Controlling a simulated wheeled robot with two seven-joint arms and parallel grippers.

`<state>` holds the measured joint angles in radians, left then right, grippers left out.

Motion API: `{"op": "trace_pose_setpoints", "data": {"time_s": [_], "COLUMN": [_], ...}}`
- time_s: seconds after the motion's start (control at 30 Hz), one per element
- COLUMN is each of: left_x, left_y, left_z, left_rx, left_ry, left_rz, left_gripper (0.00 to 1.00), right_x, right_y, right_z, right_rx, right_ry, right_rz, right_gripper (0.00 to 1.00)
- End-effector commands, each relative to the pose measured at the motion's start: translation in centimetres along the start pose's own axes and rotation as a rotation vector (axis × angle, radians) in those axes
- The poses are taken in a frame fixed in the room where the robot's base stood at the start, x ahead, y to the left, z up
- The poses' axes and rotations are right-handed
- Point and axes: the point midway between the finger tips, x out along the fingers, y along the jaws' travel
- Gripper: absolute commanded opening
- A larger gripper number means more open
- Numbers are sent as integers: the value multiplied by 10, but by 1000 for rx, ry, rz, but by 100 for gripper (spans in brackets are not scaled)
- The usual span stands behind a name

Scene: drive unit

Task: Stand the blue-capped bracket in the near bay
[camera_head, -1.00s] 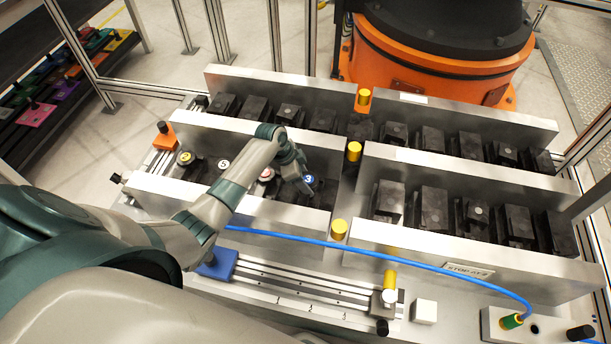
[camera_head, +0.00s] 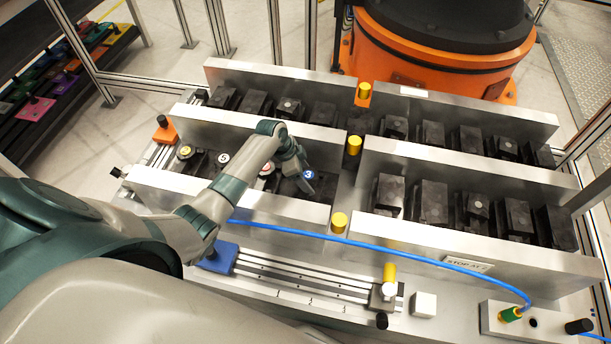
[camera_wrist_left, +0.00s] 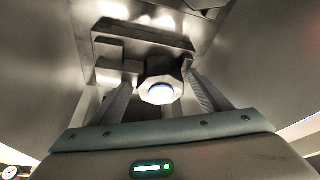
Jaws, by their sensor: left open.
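The bracket with the blue "3" cap (camera_head: 309,175) is at the right end of the near-left bay (camera_head: 240,204), between its metal walls. Its cap faces up; much of its dark body is hidden by my left gripper (camera_head: 302,178). In the left wrist view the bracket (camera_wrist_left: 158,92) lies between the two spread fingers, cap towards the camera, with a wider plate behind it. The left gripper (camera_wrist_left: 160,104) is open, with a visible gap on both sides of the capped part. I cannot tell whether the bracket rests on the bay floor.
Other capped brackets, yellow (camera_head: 185,151), white (camera_head: 223,156) and red (camera_head: 266,169), stand left in the same row. Yellow posts (camera_head: 339,222) rise at the wall ends. A blue hose (camera_head: 420,253) crosses in front. Dark blocks (camera_head: 434,201) fill the right bay.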

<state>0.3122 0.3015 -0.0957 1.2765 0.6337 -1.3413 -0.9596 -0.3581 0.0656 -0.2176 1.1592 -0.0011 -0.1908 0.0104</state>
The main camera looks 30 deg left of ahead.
Motion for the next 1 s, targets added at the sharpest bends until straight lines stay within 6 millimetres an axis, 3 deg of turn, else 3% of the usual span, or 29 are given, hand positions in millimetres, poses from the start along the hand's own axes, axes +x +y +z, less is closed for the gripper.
{"op": "trace_pose_setpoints", "data": {"time_s": [0.27, 0.7, 1.0], "left_x": [-24, -98, -120], "left_y": [-1, -1, 0], "left_z": [0, 0, 0], "left_rx": [1, 2, 1], "left_ry": [0, 0, 0], "left_rz": [-2, -2, 1], "left_gripper": [71, 71, 71], "right_x": [-1, -1, -1], "right_y": [0, -3, -3], "right_z": [-3, 1, -2], "right_rx": [0, -1, -1], "right_ry": [15, 16, 19], "right_rz": [-1, -3, -3], "right_gripper": [31, 31, 31]}}
